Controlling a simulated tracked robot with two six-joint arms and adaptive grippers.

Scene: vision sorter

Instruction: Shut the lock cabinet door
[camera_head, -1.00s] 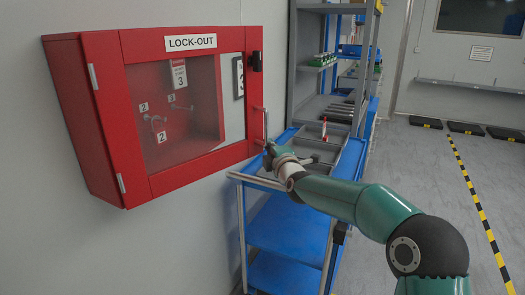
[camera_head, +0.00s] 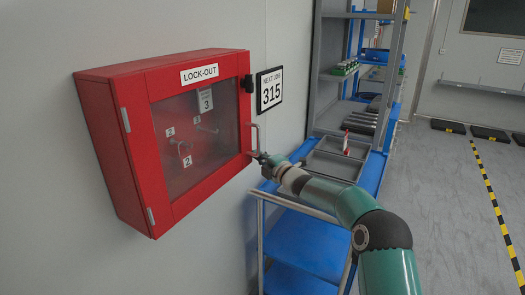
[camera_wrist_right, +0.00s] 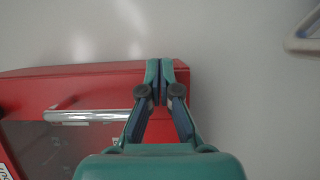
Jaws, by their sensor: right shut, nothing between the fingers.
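The red lock-out cabinet (camera_head: 105,150) hangs on the grey wall at the left. Its windowed door (camera_head: 200,198) lies against the body and looks flush or nearly so; any small gap is hidden. The upright metal handle (camera_head: 254,137) is on the door's right edge, and it also shows in the wrist view (camera_wrist_right: 85,116). My right gripper (camera_head: 262,158) is beside the handle's lower end. In the wrist view its fingers (camera_wrist_right: 160,68) are together and empty, over the door's red edge, apart from the handle. My left gripper is not in view.
A black latch piece (camera_head: 248,84) sits at the door's upper right. A "NEXT JOB 315" sign (camera_head: 269,89) is on the wall beside it. A blue trolley (camera_head: 300,245) with grey trays stands below my right arm. Shelves (camera_head: 335,75) stand behind.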

